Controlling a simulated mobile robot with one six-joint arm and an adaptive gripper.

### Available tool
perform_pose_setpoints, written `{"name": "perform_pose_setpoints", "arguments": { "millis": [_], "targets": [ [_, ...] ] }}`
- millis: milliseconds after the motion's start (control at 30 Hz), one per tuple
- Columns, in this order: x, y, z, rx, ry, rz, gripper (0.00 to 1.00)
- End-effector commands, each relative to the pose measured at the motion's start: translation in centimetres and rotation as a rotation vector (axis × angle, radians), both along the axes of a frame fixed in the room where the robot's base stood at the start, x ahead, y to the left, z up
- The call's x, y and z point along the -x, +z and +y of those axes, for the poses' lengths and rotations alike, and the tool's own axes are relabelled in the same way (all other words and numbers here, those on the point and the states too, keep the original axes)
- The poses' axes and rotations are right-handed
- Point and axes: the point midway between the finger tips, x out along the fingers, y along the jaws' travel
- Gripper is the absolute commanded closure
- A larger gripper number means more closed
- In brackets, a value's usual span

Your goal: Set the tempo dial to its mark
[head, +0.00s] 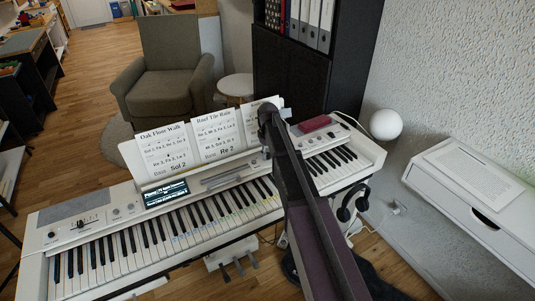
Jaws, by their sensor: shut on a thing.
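The white digital piano (104,264) stands across the middle of the head view. Its left panel has a slider block (78,226) and small knobs (116,212) beside a lit display (166,194). I cannot read any dial labels or marks at this size, so I cannot tell which control is the tempo dial. My arm (310,205) reaches up from the bottom over the right part of the piano. Its far end is above the panel, near the right music sheet. My gripper is hidden behind my arm, and so is the panel there.
Music sheets (163,148) stand on the piano's rest. A dark red object (315,123) and a white globe (385,124) are at its right end. Headphones (352,204) hang in front. A black shelf (295,88) and armchair (166,72) stand behind; a white wall unit (500,229) is at right.

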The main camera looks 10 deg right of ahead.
Motion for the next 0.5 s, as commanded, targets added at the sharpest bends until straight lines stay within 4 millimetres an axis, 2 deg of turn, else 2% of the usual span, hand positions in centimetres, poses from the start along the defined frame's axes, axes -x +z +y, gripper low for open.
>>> {"name": "perform_pose_setpoints", "arguments": {
  "millis": [367, 400, 500],
  "targets": [
    [0.20, -0.05, 0.02, -0.001, 0.004, 0.004, 1.00],
    [0.20, -0.05, 0.02, -0.001, 0.004, 0.004, 0.51],
    [0.18, -0.04, 0.02, -0.001, 0.004, 0.003, 0.25]
  ]
}}
